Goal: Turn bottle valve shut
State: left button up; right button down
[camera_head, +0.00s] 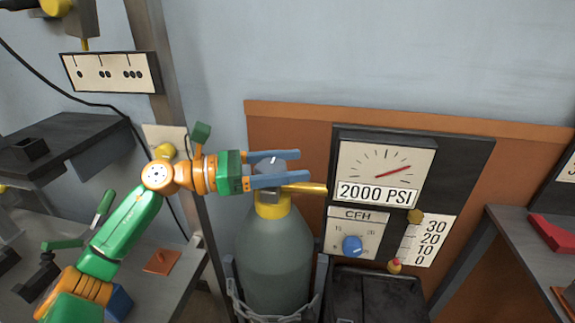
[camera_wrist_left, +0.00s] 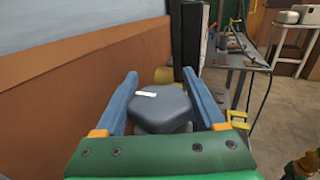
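A grey-green gas bottle (camera_head: 272,255) with a yellow collar stands upright in front of the brown panel. The dark grey valve knob (camera_head: 271,162) on its top has a white mark. A brass pipe (camera_head: 305,188) runs from the valve to the gauge panel. My left gripper (camera_head: 299,166) reaches in from the left with its blue fingers either side of the knob. In the left wrist view the knob (camera_wrist_left: 162,108) sits between the spread fingers, with a thin gap at the right finger; contact on the left is unclear. My right gripper is out of view.
The gauge panel (camera_head: 460,160) stands close right of the bottle, with a 2000 PSI dial (camera_head: 385,168) and a blue knob (camera_head: 352,246). A chain (camera_head: 262,316) crosses the bottle's lower front. A post and benches flank it. Open floor shows in the wrist view.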

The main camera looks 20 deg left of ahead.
aim_at(260, 173)
pick_arm(q)
jog(key=o, duration=0.4)
jog(key=shift+f, duration=0.1)
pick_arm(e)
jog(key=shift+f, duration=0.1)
pick_arm(q)
jog(key=b+v, duration=0.2)
jog(key=v, duration=0.1)
jog(key=b+v, duration=0.1)
jog(key=v, duration=0.1)
jog(key=shift+f, duration=0.35)
jog(key=shift+s+a+r, duration=0.25)
jog(key=shift+s+a, duration=0.3)
jog(key=shift+a, duration=0.25)
jog(key=shift+r, duration=0.1)
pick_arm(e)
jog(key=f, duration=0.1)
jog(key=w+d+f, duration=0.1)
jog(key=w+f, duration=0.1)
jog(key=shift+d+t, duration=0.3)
